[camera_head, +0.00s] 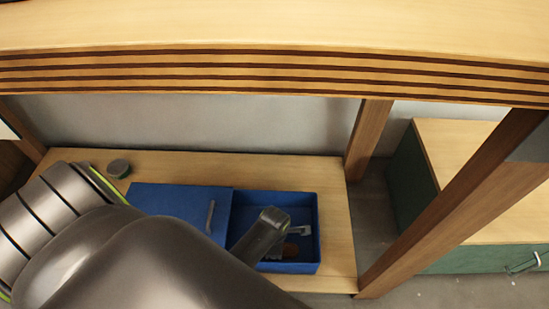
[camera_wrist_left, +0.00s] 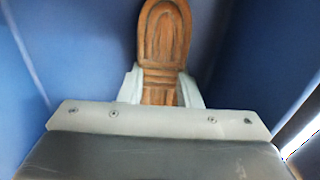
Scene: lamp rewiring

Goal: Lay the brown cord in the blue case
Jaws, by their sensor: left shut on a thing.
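The blue case (camera_head: 317,215) stands open on the lower wooden shelf, with its flat blue lid part (camera_head: 165,200) to the left. My left gripper (camera_head: 287,241) reaches down inside the open case. It is shut on the brown cord (camera_wrist_left: 165,45), an elongated bundle with rounded end that sticks out past the pale fingers in the left wrist view (camera_wrist_left: 161,88). In the head view the brown cord (camera_head: 290,249) is a small dark patch low in the case, partly hidden by my gripper. Whether it touches the case floor cannot be told. My right gripper is not in view.
A wooden top edge with dark stripes (camera_head: 270,70) runs above the shelf. A wooden post (camera_head: 367,140) stands right of the case. A small round grey-green object (camera_head: 118,168) sits at the back left. Bare shelf (camera_head: 335,225) shows right of the case.

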